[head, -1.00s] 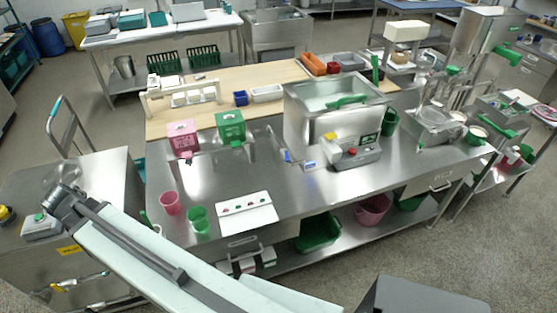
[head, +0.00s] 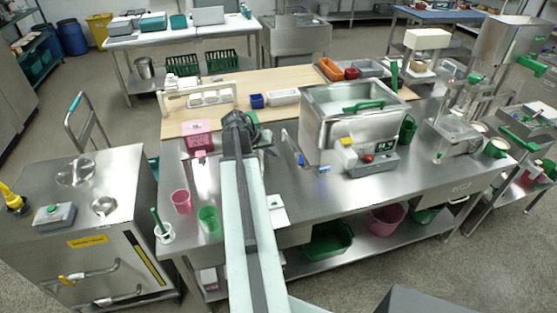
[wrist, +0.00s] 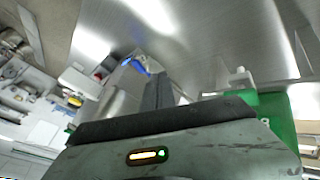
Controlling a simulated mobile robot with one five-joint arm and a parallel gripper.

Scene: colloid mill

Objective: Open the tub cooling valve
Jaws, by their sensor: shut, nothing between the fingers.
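The steel tub (head: 335,125) stands on the middle bench. A bent pipe (head: 291,148) is at its left side, and a small blue handle (head: 324,169), which looks like the cooling valve's, is low at its front left. The blue handle also shows in the wrist view (wrist: 136,65), beyond my fingers. My gripper (head: 237,120) is left of the tub, apart from the blue handle. In the wrist view my gripper (wrist: 158,88) is shut and empty. The valve is too small to tell its setting.
A pink box (head: 198,136) stands left of my gripper. A green box (wrist: 280,115) is close at the right in the wrist view. Pink (head: 181,200) and green (head: 209,218) cups stand at the bench's left front. Bare bench lies before the tub.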

